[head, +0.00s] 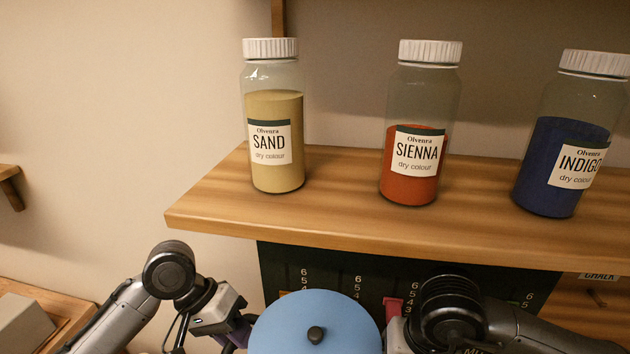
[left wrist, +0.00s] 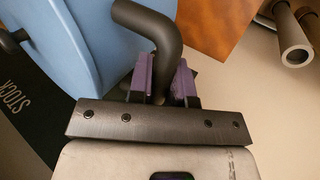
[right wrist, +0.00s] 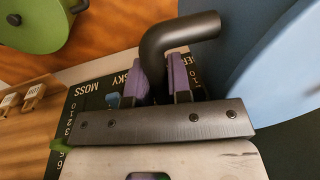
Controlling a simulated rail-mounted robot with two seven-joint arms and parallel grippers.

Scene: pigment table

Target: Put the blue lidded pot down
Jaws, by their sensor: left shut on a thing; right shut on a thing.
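The blue lidded pot (head: 290,335) is at the bottom middle of the head view, its round blue lid topped by a dark knob (head: 315,335). My left gripper (head: 236,335) is at its left side. In the left wrist view its purple-padded fingers (left wrist: 162,82) are shut on a dark bent handle of the pot (left wrist: 150,30). My right gripper is at the pot's right side. In the right wrist view its fingers (right wrist: 170,80) are shut on the other dark handle (right wrist: 180,35). The pot's underside and what lies beneath it are hidden.
A wooden shelf (head: 340,215) ahead holds jars labelled Sand (head: 275,150), Sienna (head: 412,160) and Indigo (head: 565,165). A dark board with numbers (head: 335,275) is below it. A green lidded thing (right wrist: 35,20) shows in the right wrist view.

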